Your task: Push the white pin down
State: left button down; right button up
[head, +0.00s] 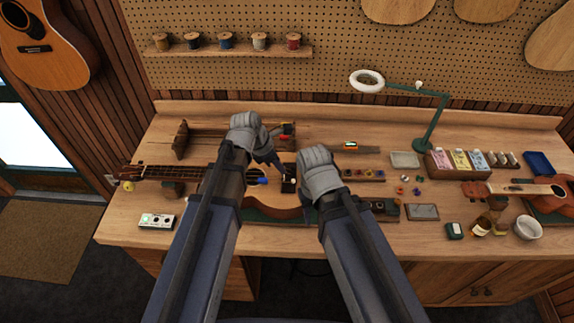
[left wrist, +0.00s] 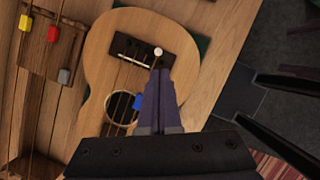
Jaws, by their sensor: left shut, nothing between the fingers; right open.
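The ukulele (head: 262,197) lies on the bench with its neck to the left. Its dark bridge (left wrist: 128,45) shows in the left wrist view. The white pin (left wrist: 158,51) stands at one end of the bridge, its round head raised above it. My left gripper (left wrist: 161,72) is shut and empty, its fingertips appearing just by the pin; contact cannot be told. In the head view the left gripper (head: 283,172) is over the bridge area. My right gripper (left wrist: 248,98) is open and empty beside the ukulele body.
A blue piece (left wrist: 137,101) sits at the soundhole's edge. A wooden rack with coloured clips (left wrist: 53,34) stands behind the ukulele. A white box (head: 157,221) lies front left. A green lamp (head: 426,142) and small parts crowd the right side.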

pick_arm(q)
jog(key=p+v, duration=0.4)
jog(key=v, duration=0.2)
jog(key=shift+r+p, duration=0.25)
jog(key=shift+p, duration=0.15)
pick_arm(e)
jog(key=shift+r, duration=2.95)
pick_arm(q)
jog(key=shift+a, duration=0.15)
jog(key=s+f+m+g+y+b, duration=0.1)
jog(key=s+f+m+y+b, duration=0.1)
jog(key=s+f+m+b, duration=0.5)
jog(key=s+d+f+m+g+y+b, duration=0.1)
jog(key=s+f+m+y+b, duration=0.2)
jog(key=m, duration=1.7)
jog(key=s+f+b, duration=0.4)
jog(key=f+b, duration=0.2)
jog(key=f, duration=0.1)
jog(key=shift+f, duration=0.4)
pick_arm(e)
notch_tip(320, 180, down, 16)
pick_arm(q)
jog(key=shift+s, duration=0.2)
pick_arm(e)
jog(key=shift+s+f, duration=0.1)
jog(key=shift+f, duration=0.05)
